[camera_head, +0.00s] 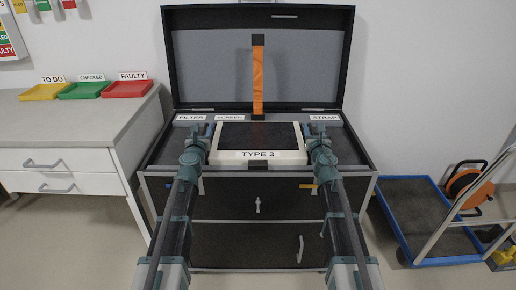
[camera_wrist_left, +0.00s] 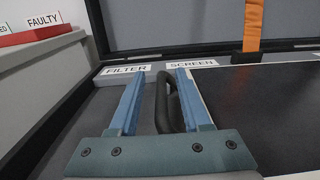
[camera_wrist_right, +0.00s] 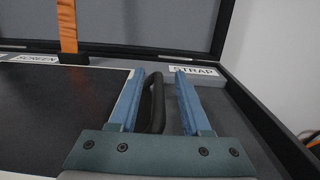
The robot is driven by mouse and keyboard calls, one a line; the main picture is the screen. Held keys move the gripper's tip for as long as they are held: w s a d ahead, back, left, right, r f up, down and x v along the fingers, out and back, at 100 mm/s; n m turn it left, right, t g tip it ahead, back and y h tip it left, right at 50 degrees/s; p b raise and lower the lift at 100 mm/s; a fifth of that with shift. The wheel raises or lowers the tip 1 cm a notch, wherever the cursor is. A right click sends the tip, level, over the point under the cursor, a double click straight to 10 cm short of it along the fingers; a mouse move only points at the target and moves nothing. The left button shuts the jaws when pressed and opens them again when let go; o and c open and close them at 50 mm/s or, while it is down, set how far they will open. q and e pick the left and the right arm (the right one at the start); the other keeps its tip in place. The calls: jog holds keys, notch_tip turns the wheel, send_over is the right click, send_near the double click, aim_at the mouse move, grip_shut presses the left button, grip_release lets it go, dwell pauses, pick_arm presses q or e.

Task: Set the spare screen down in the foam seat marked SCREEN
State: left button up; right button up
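The spare screen (camera_head: 258,134) is a dark panel in a white frame marked TYPE 3. It lies flat in the middle of the open case, in front of the SCREEN label (camera_head: 230,118). The foam seat under it is hidden, and I cannot tell how deep it sits. My left gripper (camera_head: 206,130) is open around the screen's black left handle (camera_wrist_left: 166,105), with a gap to the outer finger. My right gripper (camera_head: 310,130) is open around the right handle (camera_wrist_right: 152,105), also with a gap to its outer finger.
The case lid (camera_head: 210,60) stands open behind, with an orange strap (camera_head: 258,75) down its middle. FILTER (camera_head: 190,118) and STRAP (camera_head: 324,117) labels flank the SCREEN label. A counter (camera_head: 60,120) with coloured trays is at the left, and a blue trolley (camera_head: 420,215) at the right.

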pick_arm(q)
jog(key=s, duration=1.2)
pick_arm(e)
jog(key=shift+s, duration=0.15)
jog(key=s, duration=1.1)
jog(key=shift+s, duration=0.4)
pick_arm(q)
jog(key=shift+s, duration=0.1)
pick_arm(e)
jog(key=shift+s, duration=0.1)
